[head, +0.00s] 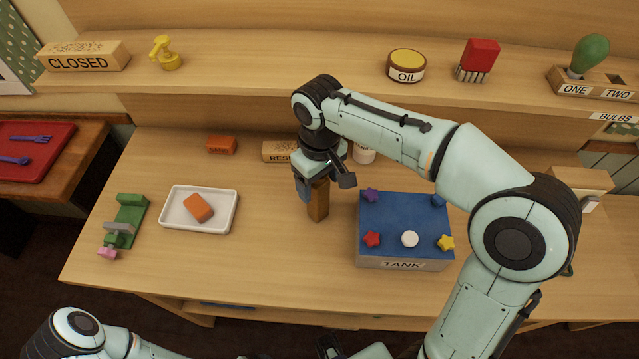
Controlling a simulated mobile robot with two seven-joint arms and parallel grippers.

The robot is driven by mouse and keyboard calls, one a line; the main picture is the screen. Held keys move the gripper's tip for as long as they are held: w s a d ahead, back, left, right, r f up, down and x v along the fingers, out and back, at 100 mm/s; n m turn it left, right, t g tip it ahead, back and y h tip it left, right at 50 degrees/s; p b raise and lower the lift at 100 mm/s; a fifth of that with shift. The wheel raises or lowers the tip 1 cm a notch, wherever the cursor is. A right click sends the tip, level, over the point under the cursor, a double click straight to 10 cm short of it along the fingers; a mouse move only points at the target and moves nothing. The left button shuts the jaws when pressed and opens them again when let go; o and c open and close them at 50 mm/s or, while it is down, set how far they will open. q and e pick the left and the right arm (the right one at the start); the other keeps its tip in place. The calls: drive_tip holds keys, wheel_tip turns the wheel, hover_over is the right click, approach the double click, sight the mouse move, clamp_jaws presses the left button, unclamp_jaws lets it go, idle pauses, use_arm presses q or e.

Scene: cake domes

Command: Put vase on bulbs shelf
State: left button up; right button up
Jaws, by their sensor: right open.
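My right gripper (325,183) is open and points down over the middle of the worktop. A tall brown object (317,203) stands directly below and partly between its fingers; its top is hidden, and I cannot tell whether the fingers touch it. I cannot tell for sure whether it is the vase. The BULBS label (612,117) is on the front edge of the upper shelf (500,92) at the far right. Above it stands a wooden holder marked ONE and TWO (598,92) with a green bulb (590,52). My left arm shows at the bottom left, its gripper out of view.
A blue-topped TANK box (405,262) with star-shaped pieces stands right of the gripper. A white tray (175,223) holds an orange block. A partly hidden wooden sign (279,152) and a white object (364,155) are behind the wrist. The upper shelf also holds an OIL jar (406,68) and red brush (478,60).

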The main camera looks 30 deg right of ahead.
wheel_tip(320, 180, up, 10)
drive_tip(key=shift+p, duration=1)
use_arm(q)
drive_tip(key=r, duration=0.1)
drive_tip(key=w+r, duration=0.1)
drive_tip(key=shift+w+r, duration=0.2)
drive_tip(key=shift+r, duration=0.1)
drive_tip(key=shift+s, duration=0.15)
